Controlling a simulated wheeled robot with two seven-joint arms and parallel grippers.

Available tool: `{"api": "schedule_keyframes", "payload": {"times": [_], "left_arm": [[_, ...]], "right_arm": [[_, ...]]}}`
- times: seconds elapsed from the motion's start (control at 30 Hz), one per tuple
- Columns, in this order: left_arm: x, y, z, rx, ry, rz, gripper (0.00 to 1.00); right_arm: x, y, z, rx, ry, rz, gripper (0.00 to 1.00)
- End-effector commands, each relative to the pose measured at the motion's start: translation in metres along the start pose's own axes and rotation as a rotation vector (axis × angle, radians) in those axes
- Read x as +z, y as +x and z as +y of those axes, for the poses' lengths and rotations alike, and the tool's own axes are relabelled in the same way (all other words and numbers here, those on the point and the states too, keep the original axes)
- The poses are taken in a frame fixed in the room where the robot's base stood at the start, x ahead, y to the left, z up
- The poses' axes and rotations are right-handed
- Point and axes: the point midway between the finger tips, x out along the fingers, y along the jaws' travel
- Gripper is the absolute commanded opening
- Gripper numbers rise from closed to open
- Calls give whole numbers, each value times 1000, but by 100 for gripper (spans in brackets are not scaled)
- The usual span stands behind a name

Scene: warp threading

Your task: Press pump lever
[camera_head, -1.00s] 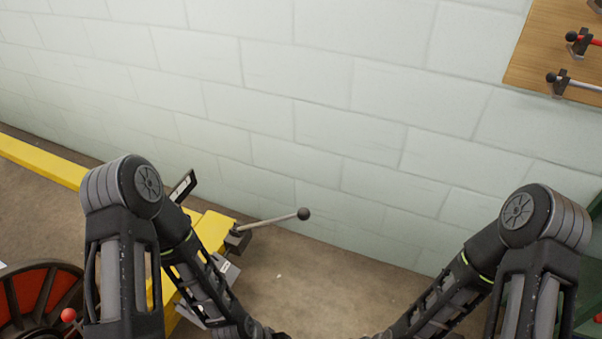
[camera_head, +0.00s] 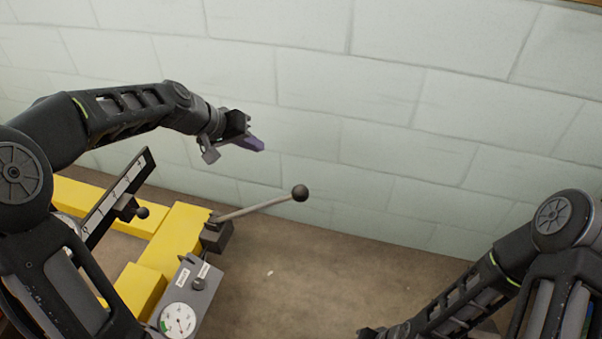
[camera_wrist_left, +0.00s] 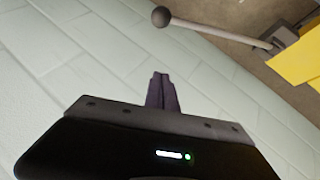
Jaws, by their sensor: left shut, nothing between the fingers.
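The pump lever (camera_head: 258,208) is a grey rod with a dark ball knob (camera_head: 300,193) at its end. It rises to the right from a dark pivot block on the yellow frame. It also shows in the left wrist view, with its knob (camera_wrist_left: 160,17) at the top. My left gripper (camera_head: 262,146) is above and to the left of the knob in the head view, apart from it. Its purple fingers are shut and empty, and they also show in the left wrist view (camera_wrist_left: 161,78). My right arm is at the lower right; its gripper's fingers cannot be made out.
The yellow frame (camera_head: 180,238) carries a grey box with a round gauge (camera_head: 178,320) and a small dark knob. A black slotted bar (camera_head: 115,195) slants up beside it. A pale block wall (camera_head: 390,110) stands behind. The floor (camera_head: 300,275) right of the frame is clear.

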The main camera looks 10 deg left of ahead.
Motion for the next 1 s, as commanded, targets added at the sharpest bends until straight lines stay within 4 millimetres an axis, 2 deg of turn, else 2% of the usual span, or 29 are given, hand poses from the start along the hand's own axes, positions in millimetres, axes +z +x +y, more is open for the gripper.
{"api": "schedule_keyframes", "payload": {"times": [0.2,0.63,0.83,1.0], "left_arm": [[20,-4,13,56,56,-96,0],[22,1,13,55,61,-97,0],[24,22,14,56,60,-98,0],[28,53,15,56,59,-99,0]], "right_arm": [[1,-2,0,0,1,-1,36],[0,-1,0,0,1,-1,36],[-1,4,2,2,2,2,36],[-3,10,6,4,5,6,36]]}}
